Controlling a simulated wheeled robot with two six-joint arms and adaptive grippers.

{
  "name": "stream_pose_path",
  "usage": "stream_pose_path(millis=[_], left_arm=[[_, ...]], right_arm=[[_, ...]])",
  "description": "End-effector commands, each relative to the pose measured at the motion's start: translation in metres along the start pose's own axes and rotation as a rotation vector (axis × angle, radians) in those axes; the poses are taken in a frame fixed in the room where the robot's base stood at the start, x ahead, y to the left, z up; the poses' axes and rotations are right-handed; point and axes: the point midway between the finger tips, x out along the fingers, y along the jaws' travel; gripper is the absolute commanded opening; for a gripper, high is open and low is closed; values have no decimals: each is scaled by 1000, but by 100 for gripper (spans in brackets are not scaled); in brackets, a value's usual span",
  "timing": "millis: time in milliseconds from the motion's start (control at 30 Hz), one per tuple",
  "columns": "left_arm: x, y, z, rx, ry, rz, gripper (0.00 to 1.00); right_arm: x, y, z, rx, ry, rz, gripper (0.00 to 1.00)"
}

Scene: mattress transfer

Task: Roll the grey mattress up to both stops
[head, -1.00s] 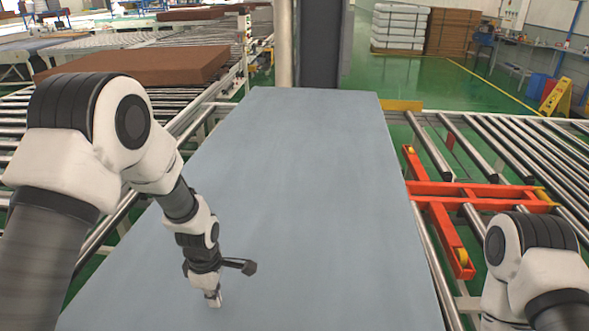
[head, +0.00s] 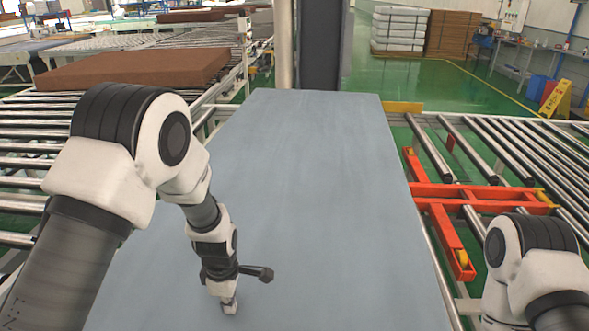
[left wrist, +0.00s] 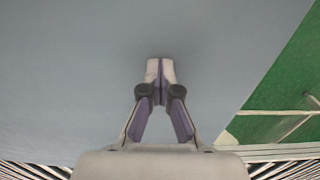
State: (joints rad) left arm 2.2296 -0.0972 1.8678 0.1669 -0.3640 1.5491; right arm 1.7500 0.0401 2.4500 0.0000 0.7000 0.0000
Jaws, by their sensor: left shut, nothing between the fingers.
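The grey mattress (head: 320,190) lies flat on the rollers, its long side running away from me. It also fills most of the left wrist view (left wrist: 70,70). My left gripper (head: 229,308) points down at the mattress top near its near left part. In the left wrist view its fingertips (left wrist: 160,68) are together, with nothing between them. They are at or very close to the mattress surface; I cannot tell how firmly they touch. My right gripper is out of view; only part of that arm shows at lower right. I cannot clearly identify the stops.
A yellow block (head: 402,107) is beside the mattress's far right corner. A dark column (head: 318,45) stands beyond the far end. An orange frame (head: 470,196) sits among rollers on the right. A brown mattress (head: 135,69) lies on the conveyor at the back left.

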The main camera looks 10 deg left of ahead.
Motion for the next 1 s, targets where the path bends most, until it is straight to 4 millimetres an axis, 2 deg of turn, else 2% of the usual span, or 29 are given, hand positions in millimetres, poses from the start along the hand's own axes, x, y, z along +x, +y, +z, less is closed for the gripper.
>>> stream_pose_path(millis=[200,567,1000], left_arm=[[1,-1,15,0,0,-2,0],[2,-1,19,1,1,-2,0],[7,-2,55,1,2,-6,0]], right_arm=[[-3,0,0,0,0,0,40],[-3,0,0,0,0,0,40],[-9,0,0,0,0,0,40]])
